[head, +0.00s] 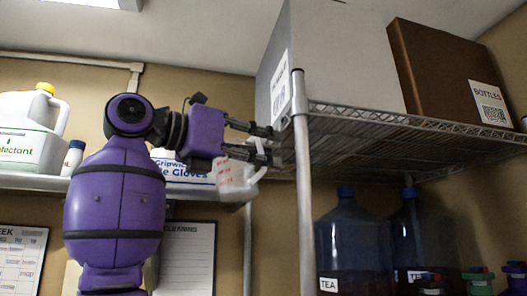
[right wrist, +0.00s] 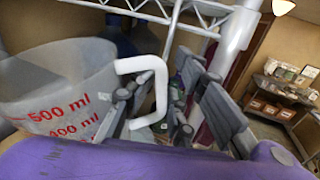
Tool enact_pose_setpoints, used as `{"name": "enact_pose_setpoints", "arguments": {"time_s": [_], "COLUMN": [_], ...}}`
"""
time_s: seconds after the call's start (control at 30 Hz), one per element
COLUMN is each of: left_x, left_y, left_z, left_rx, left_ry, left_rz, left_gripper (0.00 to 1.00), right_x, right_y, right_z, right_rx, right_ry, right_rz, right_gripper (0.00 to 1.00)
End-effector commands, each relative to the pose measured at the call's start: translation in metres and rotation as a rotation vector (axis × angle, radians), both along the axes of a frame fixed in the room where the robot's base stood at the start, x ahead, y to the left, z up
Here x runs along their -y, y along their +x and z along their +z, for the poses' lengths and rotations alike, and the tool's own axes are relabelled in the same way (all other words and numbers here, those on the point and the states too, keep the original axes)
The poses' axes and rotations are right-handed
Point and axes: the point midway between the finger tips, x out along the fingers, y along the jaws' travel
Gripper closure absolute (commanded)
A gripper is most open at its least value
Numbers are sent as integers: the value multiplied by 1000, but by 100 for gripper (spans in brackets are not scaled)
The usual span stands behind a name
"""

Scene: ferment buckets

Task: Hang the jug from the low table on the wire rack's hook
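The jug (head: 232,178) is translucent white with red markings, and in the head view it is off the table, left of the rack post. The right wrist view shows its body (right wrist: 60,90) at the left and its white handle (right wrist: 158,95) between my right fingers. My right gripper (head: 265,145) has its fingers spread, with visible gaps beside the handle. The wire rack (head: 400,130) is at the right. A grey rod (right wrist: 173,35), seemingly its hook, runs down to the handle's top; whether it bears the jug is unclear. My left gripper is out of view.
A white box (head: 345,60) and a brown bottles box (head: 445,70) stand on the rack. The rack's post (head: 303,190) is close to my right fingertips. Large blue bottles (head: 350,240) stand below. A shelf (head: 30,181) at the left holds a disinfectant jug (head: 28,130) and a gloves box (head: 185,168).

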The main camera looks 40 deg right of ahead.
Motion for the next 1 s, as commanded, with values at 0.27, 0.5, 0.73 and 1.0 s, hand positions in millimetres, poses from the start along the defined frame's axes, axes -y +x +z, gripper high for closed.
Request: {"name": "enact_pose_setpoints", "arguments": {"time_s": [0.27, 0.5, 0.73, 1.0], "left_x": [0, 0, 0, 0], "left_y": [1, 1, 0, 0], "left_z": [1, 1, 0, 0], "left_rx": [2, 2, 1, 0], "left_ry": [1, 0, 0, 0], "left_rz": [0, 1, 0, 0], "left_gripper": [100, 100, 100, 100], "right_x": [-2, -17, -64, -107], "right_y": [0, 4, 12, 19], "right_z": [5, 4, 4, 4], "right_rx": [0, -3, -3, 0], "right_ry": [-14, -13, -11, -9], "right_rz": [6, 8, 9, 6], "right_gripper": [69, 69, 69, 69]}}
